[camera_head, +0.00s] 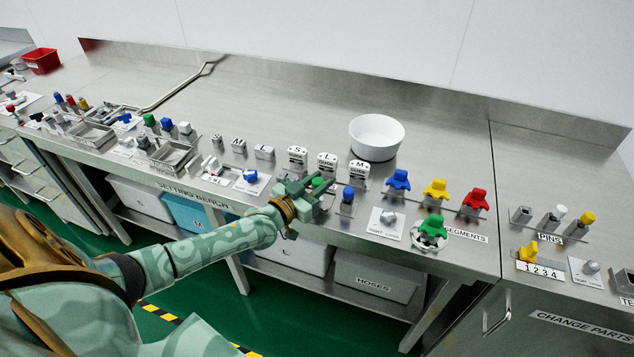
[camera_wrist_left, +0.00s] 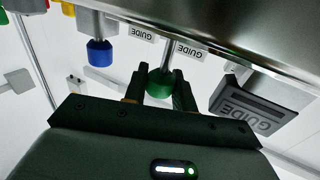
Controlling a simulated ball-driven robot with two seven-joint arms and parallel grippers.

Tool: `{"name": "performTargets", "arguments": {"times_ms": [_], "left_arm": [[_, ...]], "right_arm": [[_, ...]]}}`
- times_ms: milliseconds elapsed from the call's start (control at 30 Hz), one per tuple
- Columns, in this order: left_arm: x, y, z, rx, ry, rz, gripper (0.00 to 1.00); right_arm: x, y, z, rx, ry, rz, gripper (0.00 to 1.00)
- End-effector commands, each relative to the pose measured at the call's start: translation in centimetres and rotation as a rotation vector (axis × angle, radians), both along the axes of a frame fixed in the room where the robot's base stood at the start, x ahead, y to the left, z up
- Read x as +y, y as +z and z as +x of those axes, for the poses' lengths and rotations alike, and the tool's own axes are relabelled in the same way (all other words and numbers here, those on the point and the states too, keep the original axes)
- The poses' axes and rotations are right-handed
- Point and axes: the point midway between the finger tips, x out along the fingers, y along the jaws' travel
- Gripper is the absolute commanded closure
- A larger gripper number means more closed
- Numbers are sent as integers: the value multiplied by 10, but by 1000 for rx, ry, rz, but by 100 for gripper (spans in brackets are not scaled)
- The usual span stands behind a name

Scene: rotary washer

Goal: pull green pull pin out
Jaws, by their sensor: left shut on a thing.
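The green pull pin (camera_wrist_left: 160,84) has a round green knob on a metal shaft. In the left wrist view the two dark fingers of my left gripper (camera_wrist_left: 160,92) stand on either side of the knob, shut on it. In the head view the green knob (camera_head: 318,182) shows between the fingers of my left gripper (camera_head: 314,188), at the front edge of the bench. The pin's base is mostly hidden by the gripper. A blue-knobbed pin (camera_head: 348,193) stands just to the right; it also shows in the left wrist view (camera_wrist_left: 99,52). My right gripper is not in view.
White guide blocks (camera_head: 327,162) stand close behind the gripper. A white bowl (camera_head: 376,136) sits further back. Blue, yellow and red star knobs (camera_head: 436,190) stand to the right, with a green knob (camera_head: 432,226) in front. The bench behind the bowl is clear.

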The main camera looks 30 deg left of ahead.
Motion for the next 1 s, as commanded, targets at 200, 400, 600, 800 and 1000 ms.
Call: {"name": "performTargets", "arguments": {"times_ms": [200, 400, 600, 800, 1000], "left_arm": [[1, 3, 2, -10, 2, -5, 66], [0, 1, 1, -8, 1, -4, 66], [2, 1, -9, -6, 1, -3, 66], [9, 3, -54, -4, 0, -3, 66], [17, 3, -109, -4, 0, -3, 66]], "right_arm": [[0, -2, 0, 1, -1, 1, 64], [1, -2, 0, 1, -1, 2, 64], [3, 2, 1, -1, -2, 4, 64], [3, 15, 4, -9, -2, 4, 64], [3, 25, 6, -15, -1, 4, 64]]}}
